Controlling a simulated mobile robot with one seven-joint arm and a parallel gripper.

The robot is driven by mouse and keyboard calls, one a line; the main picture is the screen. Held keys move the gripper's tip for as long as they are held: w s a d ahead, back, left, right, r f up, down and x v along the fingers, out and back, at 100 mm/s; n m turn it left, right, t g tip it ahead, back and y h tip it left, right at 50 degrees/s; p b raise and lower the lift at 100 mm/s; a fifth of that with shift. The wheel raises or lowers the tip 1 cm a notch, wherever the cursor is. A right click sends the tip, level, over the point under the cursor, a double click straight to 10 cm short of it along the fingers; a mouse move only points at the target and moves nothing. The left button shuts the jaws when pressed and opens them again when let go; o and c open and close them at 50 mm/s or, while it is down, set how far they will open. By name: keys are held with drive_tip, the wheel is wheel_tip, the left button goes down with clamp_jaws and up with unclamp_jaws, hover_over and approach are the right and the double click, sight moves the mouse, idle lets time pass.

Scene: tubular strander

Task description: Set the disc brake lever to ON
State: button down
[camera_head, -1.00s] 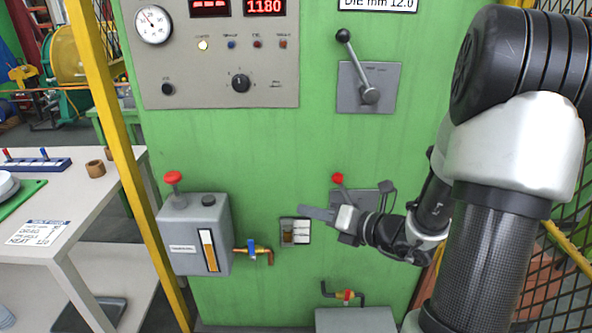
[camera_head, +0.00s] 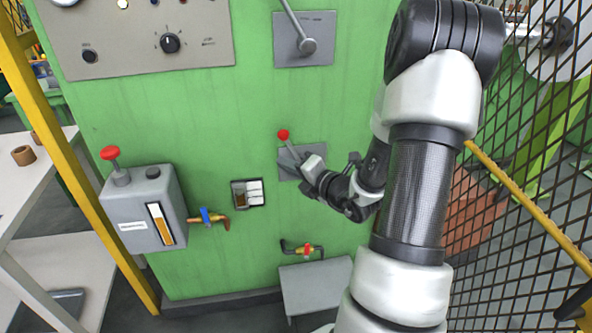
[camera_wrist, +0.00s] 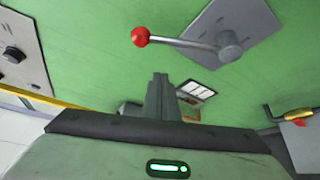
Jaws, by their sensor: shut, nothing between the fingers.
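A lever with a red ball knob (camera_head: 283,134) is mounted on a grey plate (camera_head: 316,153) low on the green panel; no label on it is readable. In the head view its rod leans up and to the left, partly hidden by my gripper. In the wrist view the red knob (camera_wrist: 140,36), rod and round hub (camera_wrist: 229,46) show clearly above the fingers. My gripper (camera_head: 284,164) is shut and empty, close beside the lever just below its knob. Its fingers (camera_wrist: 158,84) also show in the wrist view. I cannot tell whether they touch the rod.
Another lever (camera_head: 305,45) sits on a plate above. A grey box (camera_head: 140,212) with a red knob stands to the left, and a small switch window (camera_head: 247,193) is nearer. A pipe valve (camera_head: 304,250) is below. A mesh fence (camera_head: 520,150) stands right.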

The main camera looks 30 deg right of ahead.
sight(293, 150)
drive_tip(key=w+d, duration=0.1)
drive_tip(key=w, duration=0.1)
drive_tip(key=w+d+b, duration=0.1)
drive_tip(key=w, duration=0.1)
drive_tip(key=shift+d+r, duration=0.35)
drive_tip(key=shift+d+r, duration=0.1)
drive_tip(key=shift+s+d+r+m+p, duration=0.15)
drive_tip(key=shift+d+m+p, duration=0.15)
drive_tip(key=shift+p, duration=0.2)
drive_tip(key=s+d+m+t+y+p, duration=0.1)
drive_tip(key=s+d+m+t+p, duration=0.1)
drive_tip(key=d+m+t+p, duration=0.3)
drive_tip(key=shift+s+d+m+p, duration=0.2)
drive_tip(key=shift+d+m+p, duration=0.85)
drive_tip(key=shift+d+m, duration=0.85)
